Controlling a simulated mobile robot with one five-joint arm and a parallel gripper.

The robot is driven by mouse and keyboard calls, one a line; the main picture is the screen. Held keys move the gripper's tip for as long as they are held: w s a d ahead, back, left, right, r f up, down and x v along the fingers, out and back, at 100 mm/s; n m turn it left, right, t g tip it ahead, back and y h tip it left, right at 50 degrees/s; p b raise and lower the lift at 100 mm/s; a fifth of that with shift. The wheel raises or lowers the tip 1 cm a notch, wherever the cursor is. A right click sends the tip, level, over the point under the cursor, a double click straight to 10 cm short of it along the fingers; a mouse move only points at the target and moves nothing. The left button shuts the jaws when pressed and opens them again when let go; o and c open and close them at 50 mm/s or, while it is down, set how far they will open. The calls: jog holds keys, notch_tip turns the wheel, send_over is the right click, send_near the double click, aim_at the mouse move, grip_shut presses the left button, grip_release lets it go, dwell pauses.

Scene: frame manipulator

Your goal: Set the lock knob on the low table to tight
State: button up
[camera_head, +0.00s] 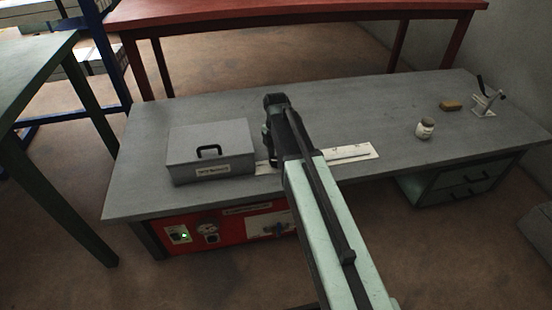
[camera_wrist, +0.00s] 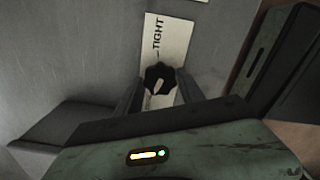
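The lock knob (camera_wrist: 159,78) is dark with a scalloped rim and sits on a white label plate (camera_wrist: 175,40) in the wrist view. The word TIGHT and a small tick mark are printed above it. A pale pointer line on the knob slants down-left, away from the tick. My gripper (camera_wrist: 160,84) has one finger on each side of the knob, close to its rim; whether the fingers touch it is unclear. In the head view my arm hides the knob, and the plate (camera_head: 355,153) shows beside the arm on the low grey table (camera_head: 400,110).
A grey lidded box (camera_head: 210,150) with a black handle stands left of the plate. A jar (camera_head: 425,128), a brown block (camera_head: 450,105) and a small lever stand (camera_head: 486,102) are at the right. A red panel (camera_head: 225,228) is below the table front. The table's middle right is clear.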

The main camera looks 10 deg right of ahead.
dwell(0.3)
jog(key=m, duration=0.8)
jog(key=shift+m, duration=0.3)
jog(key=m, duration=0.3)
jog(key=shift+m, duration=0.4)
jog(key=m, duration=0.4)
jog(key=shift+a, duration=0.1)
jog(key=m, duration=0.6)
jog(key=shift+m, duration=0.4)
jog(key=m, duration=0.6)
jog(key=shift+m, duration=0.3)
